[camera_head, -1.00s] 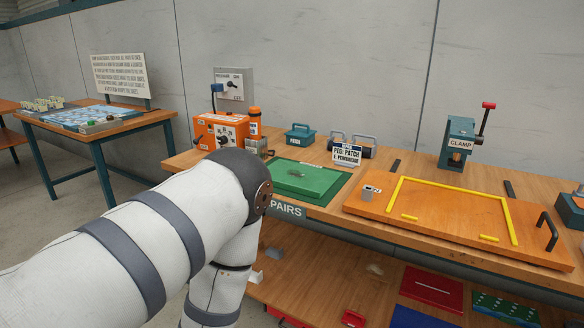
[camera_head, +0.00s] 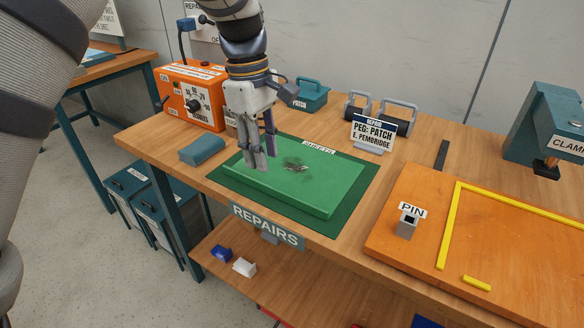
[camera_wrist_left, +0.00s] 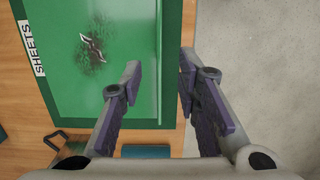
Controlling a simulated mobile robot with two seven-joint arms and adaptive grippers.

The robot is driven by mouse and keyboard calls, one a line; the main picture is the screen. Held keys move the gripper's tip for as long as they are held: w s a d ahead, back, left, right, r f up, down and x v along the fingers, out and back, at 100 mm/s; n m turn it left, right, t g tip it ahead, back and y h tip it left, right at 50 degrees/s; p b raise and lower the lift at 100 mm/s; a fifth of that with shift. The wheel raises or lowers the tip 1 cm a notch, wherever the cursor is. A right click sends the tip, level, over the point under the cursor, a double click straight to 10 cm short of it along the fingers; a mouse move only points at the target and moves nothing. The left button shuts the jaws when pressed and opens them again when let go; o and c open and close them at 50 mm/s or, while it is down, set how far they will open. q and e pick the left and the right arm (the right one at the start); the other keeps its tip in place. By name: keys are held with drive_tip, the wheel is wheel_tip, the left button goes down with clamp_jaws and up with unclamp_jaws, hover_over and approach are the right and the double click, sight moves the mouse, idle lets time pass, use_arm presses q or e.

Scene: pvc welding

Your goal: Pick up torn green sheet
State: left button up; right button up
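The torn green sheet (camera_head: 318,186) lies flat on a darker green mat (camera_head: 357,176) on the workbench. A dark, ragged tear with a grey smudge shows near its middle, and it also shows in the left wrist view (camera_wrist_left: 125,60). My left gripper (camera_head: 261,160) is over the sheet's left end, fingers pointing down. In the left wrist view the gripper (camera_wrist_left: 160,85) is open, with the sheet's edge between its fingers. I cannot tell whether the fingers touch the sheet. My right gripper is not in view.
A teal block (camera_head: 202,150) lies left of the mat. An orange control box (camera_head: 190,95) stands behind it. A patch sign (camera_head: 372,133) stands behind the mat. The orange board (camera_head: 420,245) with a pin holder (camera_head: 407,222) is at right. The bench's front edge is close.

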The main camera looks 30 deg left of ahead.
sight(270, 186)
use_arm(q)
drive_tip(key=f, duration=0.5)
drive_tip(key=d+f, duration=0.1)
drive_tip(key=f, duration=0.1)
drive_tip(key=shift+f, duration=0.15)
drive_tip(key=shift+a, duration=0.1)
clamp_jaws()
